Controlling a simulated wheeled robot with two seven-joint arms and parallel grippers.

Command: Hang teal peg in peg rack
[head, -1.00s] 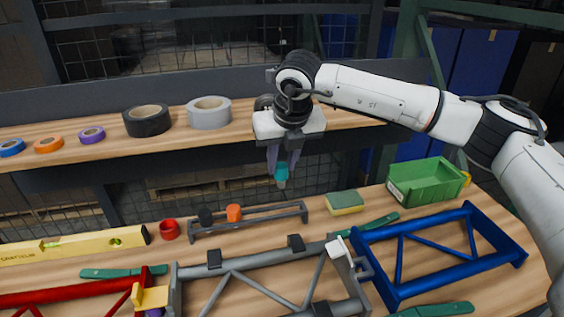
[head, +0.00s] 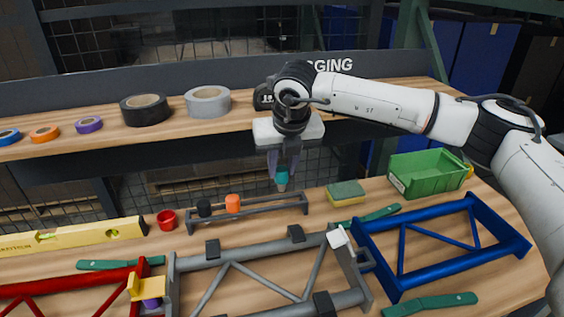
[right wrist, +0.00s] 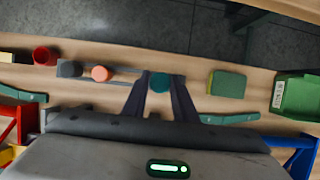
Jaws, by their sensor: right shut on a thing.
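The teal peg (head: 282,180) is held upright between the fingers of my right gripper (head: 284,172), which is shut on it. In the right wrist view the peg's round teal top (right wrist: 160,83) shows between the two dark fingers. The peg rack (head: 262,216) is a low grey frame on the bench. A black peg (head: 204,208) and an orange peg (head: 233,203) sit in its left part. The teal peg hangs above the rack's right part, and its lower end appears clear of the bar. My left gripper is not in view.
A green and yellow sponge (head: 346,193) and a green bin (head: 428,173) stand right of the rack. A red cup (head: 167,220) and yellow level (head: 75,235) lie left. Grey (head: 268,264) and blue (head: 445,247) frames fill the front. A shelf with tape rolls (head: 208,102) runs behind.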

